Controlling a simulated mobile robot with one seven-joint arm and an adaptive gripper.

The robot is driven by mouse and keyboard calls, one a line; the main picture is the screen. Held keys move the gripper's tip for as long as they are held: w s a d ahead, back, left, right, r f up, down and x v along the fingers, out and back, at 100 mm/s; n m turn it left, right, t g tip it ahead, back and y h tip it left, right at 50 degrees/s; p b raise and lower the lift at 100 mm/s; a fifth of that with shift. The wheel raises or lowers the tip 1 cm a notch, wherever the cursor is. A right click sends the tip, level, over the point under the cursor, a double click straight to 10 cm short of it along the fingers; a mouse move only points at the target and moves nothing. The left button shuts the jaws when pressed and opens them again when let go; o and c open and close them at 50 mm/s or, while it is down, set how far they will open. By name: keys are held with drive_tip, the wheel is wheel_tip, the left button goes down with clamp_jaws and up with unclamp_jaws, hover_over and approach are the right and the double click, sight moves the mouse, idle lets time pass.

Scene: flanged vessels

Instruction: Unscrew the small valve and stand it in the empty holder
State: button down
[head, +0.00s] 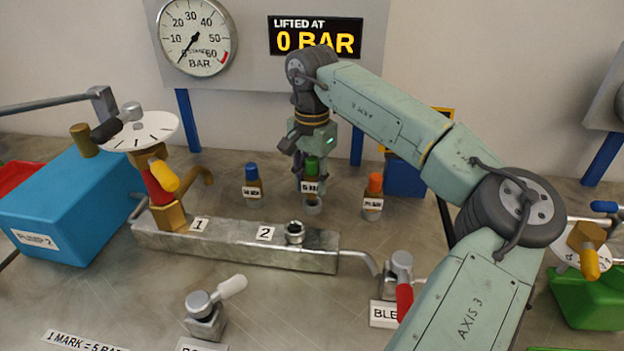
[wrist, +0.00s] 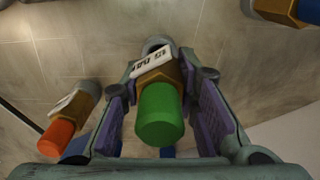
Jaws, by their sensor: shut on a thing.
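My gripper (head: 314,150) is shut on the small green-capped valve (head: 312,169), which has a brass body and a white label. In the wrist view the green cap (wrist: 160,115) sits between both finger pads. The valve is upright, with its lower end at a grey round holder (head: 312,206). I cannot tell whether it is seated there or just above it. A blue-capped valve (head: 253,184) stands in a holder to the left, and an orange-capped valve (head: 374,195) stands in one to the right. Port 2 (head: 294,232) on the metal manifold block is open with nothing in it.
The manifold block (head: 240,248) runs in front of the valve row, with a tall brass valve and dial (head: 163,190) at its left. A blue pump box (head: 65,210) stands further left. A red-handled bleed valve (head: 402,285) is front right. A sign (head: 316,38) reads 0 BAR.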

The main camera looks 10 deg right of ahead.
drive_tip(key=shift+f, duration=0.25)
drive_tip(key=shift+f+b, duration=0.85)
drive_tip(key=shift+f, duration=0.25)
drive_tip(key=c, duration=1.2)
unclamp_jaws()
